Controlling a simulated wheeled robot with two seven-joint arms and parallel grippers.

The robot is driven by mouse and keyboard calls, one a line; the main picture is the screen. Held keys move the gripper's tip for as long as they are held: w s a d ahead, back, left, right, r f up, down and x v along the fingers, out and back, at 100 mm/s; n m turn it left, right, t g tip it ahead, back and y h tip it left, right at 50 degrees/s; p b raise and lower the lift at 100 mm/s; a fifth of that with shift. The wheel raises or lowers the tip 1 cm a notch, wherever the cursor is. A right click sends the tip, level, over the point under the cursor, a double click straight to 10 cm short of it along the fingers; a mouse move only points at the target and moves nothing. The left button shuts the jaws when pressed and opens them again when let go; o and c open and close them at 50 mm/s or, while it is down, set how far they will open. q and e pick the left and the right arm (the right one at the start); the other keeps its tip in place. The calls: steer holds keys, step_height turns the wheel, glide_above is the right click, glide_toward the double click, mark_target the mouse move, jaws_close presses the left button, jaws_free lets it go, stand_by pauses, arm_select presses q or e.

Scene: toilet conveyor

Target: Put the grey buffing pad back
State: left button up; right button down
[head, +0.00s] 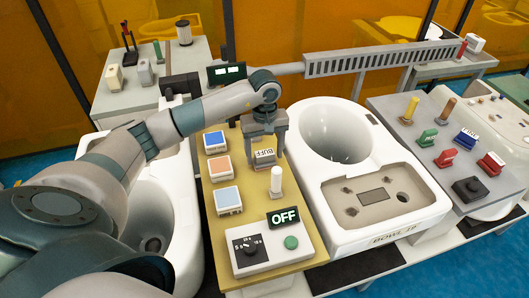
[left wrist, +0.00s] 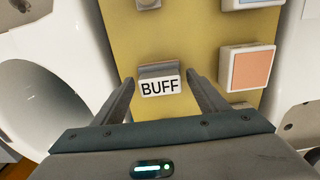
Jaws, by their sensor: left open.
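A small grey block with a white BUFF label, seemingly the buffing pad, stands on the yellow board in the head view (head: 264,155). In the left wrist view the grey block (left wrist: 158,80) sits between my fingers, its label facing the camera. My left gripper (head: 265,147) points down over it from behind. The left gripper is open, with a finger on each side of the block and visible gaps between. I cannot tell how far the fingertips are above the board. My right gripper is out of view.
The yellow board (head: 285,237) also carries blue (head: 215,140), orange (head: 219,166) and pale blue (head: 228,198) pads, a white knob (head: 276,181) and an OFF sign (head: 284,217). A white toilet bowl (head: 312,186) stands to the right. A grey table (head: 456,140) holds coloured handles.

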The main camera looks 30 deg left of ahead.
mark_target(265, 152)
arm_select(q)
steer(key=shift+r, duration=0.2)
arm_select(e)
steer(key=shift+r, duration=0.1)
arm_select(q)
step_height(265, 152, up, 6)
steer(key=b, duration=0.2)
steer(key=shift+w+f+b, duration=0.1)
steer(key=shift+b, duration=0.2)
step_height(265, 152, up, 6)
steer(key=b, duration=0.1)
steer(key=shift+b, duration=0.35)
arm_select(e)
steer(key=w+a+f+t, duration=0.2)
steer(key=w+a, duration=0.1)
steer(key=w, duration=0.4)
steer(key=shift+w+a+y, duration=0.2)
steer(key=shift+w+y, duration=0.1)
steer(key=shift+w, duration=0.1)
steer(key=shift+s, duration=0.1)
